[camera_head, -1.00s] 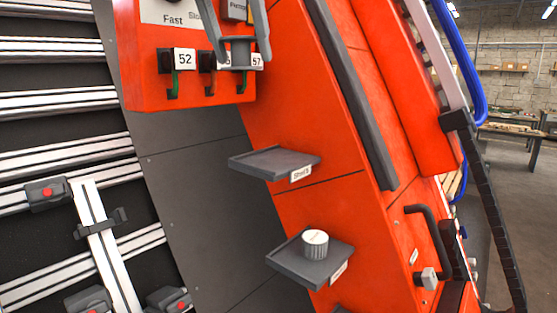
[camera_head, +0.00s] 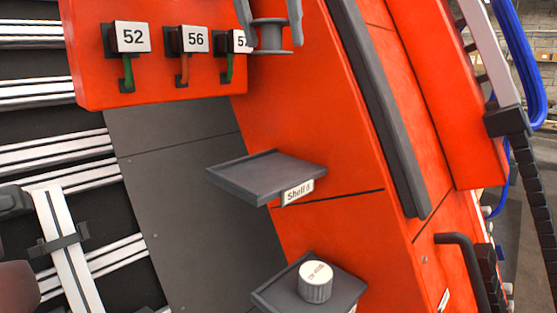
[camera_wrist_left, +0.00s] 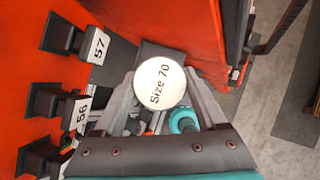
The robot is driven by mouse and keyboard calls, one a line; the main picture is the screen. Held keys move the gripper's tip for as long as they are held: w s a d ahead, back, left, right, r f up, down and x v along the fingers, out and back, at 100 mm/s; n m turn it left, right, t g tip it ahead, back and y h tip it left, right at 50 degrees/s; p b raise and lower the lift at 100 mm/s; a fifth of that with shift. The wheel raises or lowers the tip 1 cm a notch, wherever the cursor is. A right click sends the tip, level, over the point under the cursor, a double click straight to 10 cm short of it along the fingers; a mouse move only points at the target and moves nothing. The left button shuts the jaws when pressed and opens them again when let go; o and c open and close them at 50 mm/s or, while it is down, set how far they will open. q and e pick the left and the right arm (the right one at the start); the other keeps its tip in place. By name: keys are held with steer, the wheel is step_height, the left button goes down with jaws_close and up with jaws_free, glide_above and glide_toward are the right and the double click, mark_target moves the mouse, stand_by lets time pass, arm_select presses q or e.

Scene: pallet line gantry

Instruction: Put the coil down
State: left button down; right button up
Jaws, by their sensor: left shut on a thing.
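The coil (camera_head: 269,36) is a grey spool with flanges at both ends. My left gripper (camera_head: 271,24) is shut on it, at the top of the head view, in front of the orange panel and beside the rightmost hook. In the left wrist view the coil's round white end (camera_wrist_left: 160,82) reads "Size 70" and sits between the fingers (camera_wrist_left: 160,95). A grey shelf (camera_head: 260,170) with a raised rim and a label that seems to read "Shelf" lies below the coil, apart from it, and is empty. My right gripper is not in view.
A lower grey tray (camera_head: 276,295) holds a ribbed cylinder (camera_head: 315,281) with a pale top. A dark rail (camera_head: 377,110) and a black handle (camera_head: 464,265) are at the right.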

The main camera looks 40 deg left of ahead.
arm_select(q)
steer(key=f+b, duration=0.1)
steer(key=f, duration=0.3)
steer(key=f+b, duration=0.1)
steer(key=f, duration=0.4)
steer(key=f+b, duration=0.1)
steer(key=f, duration=0.4)
steer(key=shift+s+f, duration=0.25)
steer(key=shift+s, duration=0.05)
steer(key=shift+f+b, duration=0.45)
steer(key=shift+f, duration=1.75)
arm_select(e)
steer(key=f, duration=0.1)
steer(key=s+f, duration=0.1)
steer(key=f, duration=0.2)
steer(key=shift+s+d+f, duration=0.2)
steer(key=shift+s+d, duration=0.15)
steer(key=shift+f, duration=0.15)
arm_select(q)
jaws_free()
